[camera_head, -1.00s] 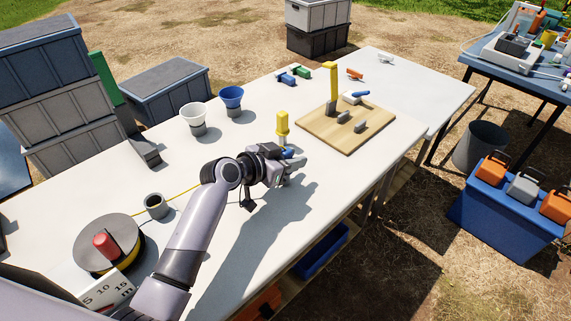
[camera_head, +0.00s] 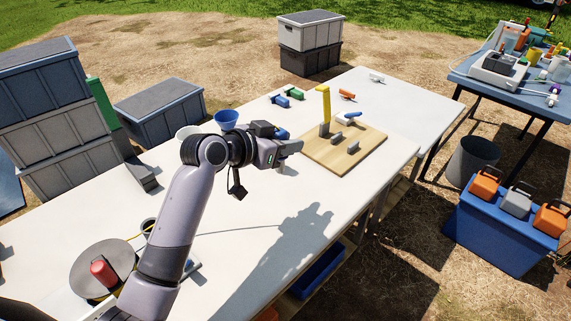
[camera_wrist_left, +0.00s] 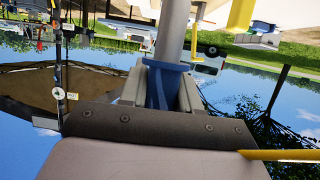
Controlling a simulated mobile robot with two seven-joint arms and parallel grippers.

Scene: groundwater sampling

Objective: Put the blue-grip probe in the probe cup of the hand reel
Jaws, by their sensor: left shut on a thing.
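My left gripper (camera_head: 287,147) is raised above the white table and shut on the blue-grip probe. The probe's blue grip (camera_wrist_left: 168,82) sits between the fingers in the left wrist view, with a grey shaft (camera_wrist_left: 173,30) running out past them. In the head view only a bit of blue (camera_head: 281,133) shows at the fingers. The hand reel (camera_head: 98,268), a grey disc with a red knob, lies at the table's lower left. Its dark probe cup (camera_head: 147,226) stands beside it, partly hidden by my left arm. My right gripper is out of view.
A wooden board (camera_head: 350,155) with a yellow post (camera_head: 324,103) and grey holders stands right of the gripper. A blue funnel cup (camera_head: 226,119) and a white cup (camera_head: 188,131) are behind the arm. The middle front of the table (camera_head: 250,210) is clear.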

